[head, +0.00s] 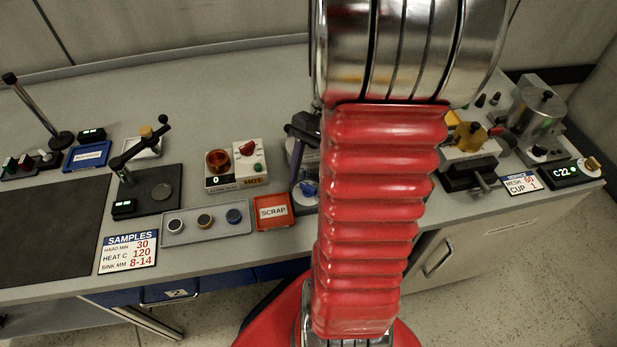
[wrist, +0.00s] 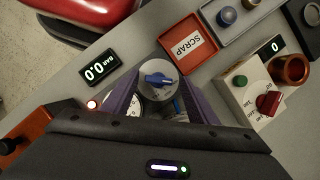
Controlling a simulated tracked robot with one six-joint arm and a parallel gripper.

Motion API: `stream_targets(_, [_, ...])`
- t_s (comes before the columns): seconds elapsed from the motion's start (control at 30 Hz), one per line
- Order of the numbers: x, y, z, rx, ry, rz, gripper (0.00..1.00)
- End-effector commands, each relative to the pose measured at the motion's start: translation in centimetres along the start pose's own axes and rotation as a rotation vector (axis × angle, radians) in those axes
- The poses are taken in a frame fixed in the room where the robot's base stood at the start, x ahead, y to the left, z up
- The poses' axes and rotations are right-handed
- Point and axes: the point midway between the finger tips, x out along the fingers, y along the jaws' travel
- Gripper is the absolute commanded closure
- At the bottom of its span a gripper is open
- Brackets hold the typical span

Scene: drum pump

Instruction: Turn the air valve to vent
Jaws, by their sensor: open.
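The air valve (wrist: 158,80) is a blue knob on a round pale grey face in the wrist view, its bar lying roughly across the picture. The lettering on its face is too small to read. In the head view the blue valve knob (head: 309,188) shows just left of my red arm. My gripper (wrist: 158,76) is open, its two purple fingers on either side of the knob in the picture. I cannot tell whether they touch it or hover above it. In the head view my arm hides most of my gripper.
The orange SCRAP tray (wrist: 187,45) is close by at upper right. A white box with a red knob (wrist: 268,103) stands farther right.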

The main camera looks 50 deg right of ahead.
Motion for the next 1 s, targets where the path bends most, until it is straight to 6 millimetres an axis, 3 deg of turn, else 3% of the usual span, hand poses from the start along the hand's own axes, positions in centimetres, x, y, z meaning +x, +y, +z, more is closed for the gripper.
stream_targets(0.17, [-0.1,0.1,0.0,0.001,-0.001,0.001,0.47])
stream_targets(0.37, [-1.5,0.0,-0.1,0.001,0.000,0.000,0.47])
stream_targets(1.0, [-12.1,-0.1,-0.1,0.001,0.002,0.000,0.47])
